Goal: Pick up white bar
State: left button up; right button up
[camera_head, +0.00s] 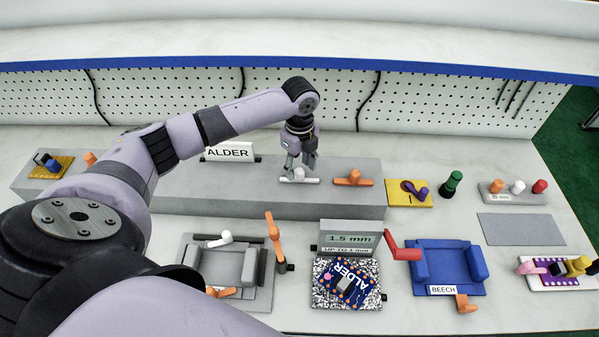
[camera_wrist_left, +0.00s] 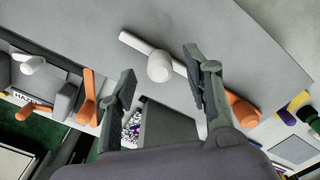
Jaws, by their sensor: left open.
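The white bar (camera_head: 299,179) lies on the grey raised shelf, with a round white knob standing up from its middle. In the left wrist view the white bar (camera_wrist_left: 151,52) lies across the space ahead of the fingers, with the knob between the two fingertips. My left gripper (camera_head: 301,166) is above the bar with its fingers pointing down. In the left wrist view the left gripper (camera_wrist_left: 160,72) is open, with nothing seen held between its fingers. I cannot tell whether a finger touches the bar. My right gripper is in neither view.
An orange bar with a knob (camera_head: 353,179) lies just right of the white bar on the grey shelf (camera_head: 230,190). An ALDER sign (camera_head: 229,152) stands behind to the left. A yellow plate (camera_head: 400,198) and a green peg (camera_head: 451,184) are farther right. Fixtures fill the front.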

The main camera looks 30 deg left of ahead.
pick_arm(q)
jog(key=shift+f, duration=0.8)
jog(key=shift+c, duration=0.3)
grip_shut()
